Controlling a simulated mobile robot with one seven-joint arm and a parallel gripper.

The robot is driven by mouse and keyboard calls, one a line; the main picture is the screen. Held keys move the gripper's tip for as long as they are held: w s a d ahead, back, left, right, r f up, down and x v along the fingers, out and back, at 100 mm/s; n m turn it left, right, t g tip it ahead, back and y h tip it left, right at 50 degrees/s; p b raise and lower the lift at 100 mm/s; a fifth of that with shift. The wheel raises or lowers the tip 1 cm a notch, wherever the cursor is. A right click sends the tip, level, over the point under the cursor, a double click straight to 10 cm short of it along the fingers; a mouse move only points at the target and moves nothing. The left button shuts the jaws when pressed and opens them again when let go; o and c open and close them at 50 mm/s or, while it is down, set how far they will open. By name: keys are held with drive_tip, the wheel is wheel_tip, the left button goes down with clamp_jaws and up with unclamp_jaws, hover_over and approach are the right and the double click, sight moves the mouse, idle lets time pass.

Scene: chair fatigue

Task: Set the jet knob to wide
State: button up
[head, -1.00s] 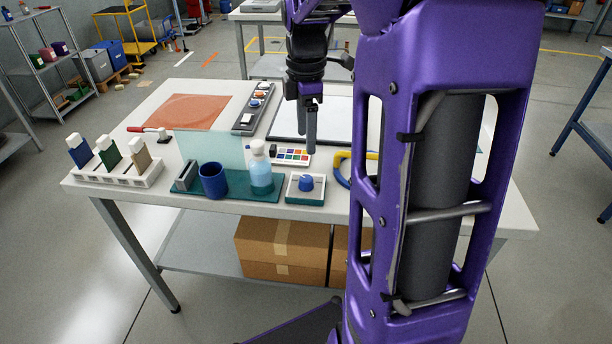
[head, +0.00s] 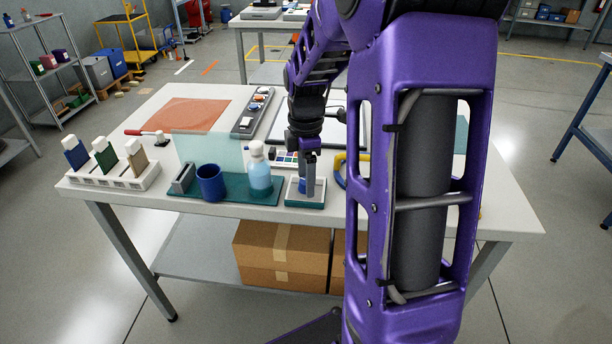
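A blue knob (head: 302,185) sits on a small white-topped box with a teal base (head: 290,203) near the front edge of the table. I see no readable marks on it, so its setting cannot be told. My gripper (head: 309,191) points down at this box. Its grey fingers overlap the knob in the picture and hide the knob's right part. I cannot tell whether the fingers touch the knob, or how far apart they are.
Left of the box, a blue cup (head: 210,183) and a spray bottle (head: 261,178) stand on a teal mat, close by. A blue and yellow ring (head: 340,172) lies to the right.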

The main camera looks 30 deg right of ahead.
clamp_jaws()
drive_tip(key=shift+m, duration=0.4)
drive_tip(key=m+p, duration=0.2)
drive_tip(key=m, duration=0.2)
drive_tip(key=shift+r+m, duration=0.1)
drive_tip(key=shift+m, duration=0.3)
drive_tip(key=m+p, duration=0.2)
drive_tip(key=m, duration=0.4)
drive_tip(key=m+p, duration=0.1)
drive_tip(key=m, duration=0.5)
drive_tip(key=shift+m, duration=0.3)
drive_tip(key=m+p, duration=0.2)
drive_tip(key=m, duration=0.3)
drive_tip(key=shift+m, duration=0.3)
